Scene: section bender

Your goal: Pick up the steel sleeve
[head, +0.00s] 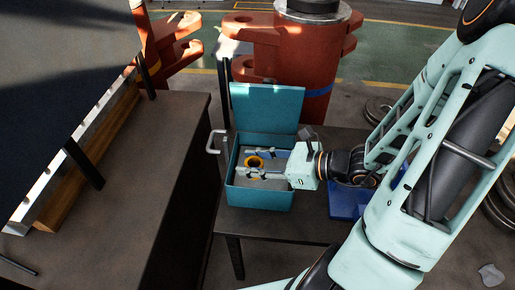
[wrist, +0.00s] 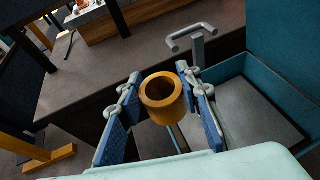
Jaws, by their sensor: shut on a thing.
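A short, thick-walled sleeve (head: 255,169) is brass-yellow rather than steel-grey, with an open bore. My gripper (head: 257,162) is shut on it, with one finger on each side, over the open teal box (head: 262,199). In the wrist view the sleeve (wrist: 163,111) sits between the two blue finger pads of my gripper (wrist: 160,78), its bore facing the camera. No separate grey sleeve can be made out. How high the sleeve is above the box floor is hard to tell.
A large red machine (head: 300,60) stands behind.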

